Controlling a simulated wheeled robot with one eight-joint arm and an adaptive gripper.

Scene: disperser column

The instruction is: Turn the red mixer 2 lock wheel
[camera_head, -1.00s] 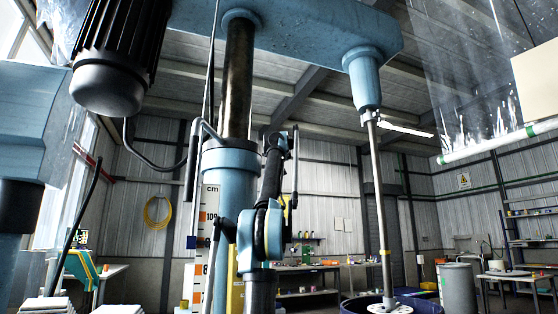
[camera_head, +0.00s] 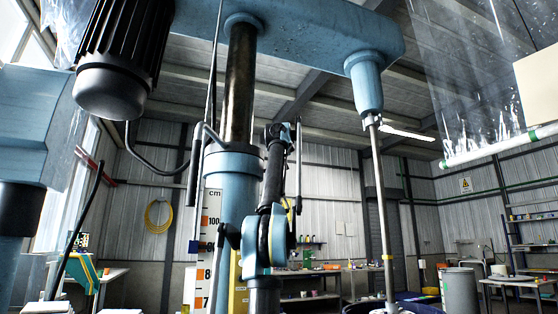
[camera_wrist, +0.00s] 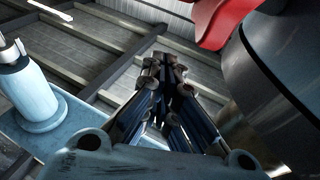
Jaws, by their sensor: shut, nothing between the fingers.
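In the wrist view, part of a red, curved piece (camera_wrist: 225,18), likely the lock wheel, shows at the top right beside a large grey metal cylinder (camera_wrist: 285,70). The rest of it is cut off by the frame edge. My gripper (camera_wrist: 168,65) is shut and empty, its fingers together below and left of the red piece, apart from it in the picture. In the head view my arm rises in front of the blue mixer column (camera_head: 232,180). Its end is hard to make out there, and no red wheel is visible.
A black motor (camera_head: 122,55) hangs at the upper left, and a blue beam (camera_head: 300,32) spans the top. A mixer shaft (camera_head: 380,210) hangs at the right above a blue drum (camera_head: 405,306). A scale board (camera_head: 208,250) stands by the column.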

